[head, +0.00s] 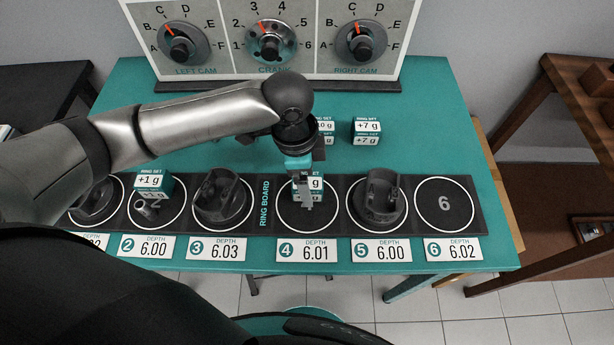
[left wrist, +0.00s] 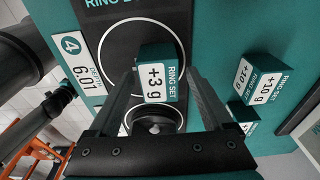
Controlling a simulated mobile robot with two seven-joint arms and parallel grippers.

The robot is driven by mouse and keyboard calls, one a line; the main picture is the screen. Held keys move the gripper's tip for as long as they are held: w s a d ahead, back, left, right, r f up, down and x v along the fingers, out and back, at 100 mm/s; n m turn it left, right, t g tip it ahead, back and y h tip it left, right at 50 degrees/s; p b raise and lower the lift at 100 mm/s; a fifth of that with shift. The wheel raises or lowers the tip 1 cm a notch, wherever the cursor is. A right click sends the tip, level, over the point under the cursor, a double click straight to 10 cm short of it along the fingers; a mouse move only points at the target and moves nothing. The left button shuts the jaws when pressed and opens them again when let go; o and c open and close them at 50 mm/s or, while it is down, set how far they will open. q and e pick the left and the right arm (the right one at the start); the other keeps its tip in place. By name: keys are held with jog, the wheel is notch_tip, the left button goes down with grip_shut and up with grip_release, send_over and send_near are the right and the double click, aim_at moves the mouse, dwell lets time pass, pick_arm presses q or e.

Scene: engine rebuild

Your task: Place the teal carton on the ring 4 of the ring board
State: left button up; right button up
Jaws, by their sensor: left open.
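The teal carton (head: 316,184) with a white "+3 g" label is at ring 4 (head: 307,227) of the ring board (head: 265,203), towards the ring's back part. In the left wrist view the carton (left wrist: 155,77) overlaps the ring's white circle, beside the "4" label. It appears to stand on the board, though its base is partly hidden. My left gripper (head: 307,197) is over ring 4, pointing down. In the left wrist view its open fingers (left wrist: 160,90) lie on either side of the carton, with gaps visible. My right gripper is not in view.
Dark pistons stand on ring 3 (head: 222,197) and ring 5 (head: 377,198). A "+1 g" carton (head: 154,184) is at ring 2. Ring 6 (head: 445,205) is empty. A dial panel (head: 270,40) closes the back.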

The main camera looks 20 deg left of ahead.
pick_arm(q)
notch_tip(320, 180, up, 12)
jog(key=a+p, duration=0.1)
jog(key=p, duration=0.1)
jog(key=shift+s+a+f+p, duration=0.15)
jog(key=shift+s+a+p, duration=0.05)
jog(key=shift+p, duration=0.2)
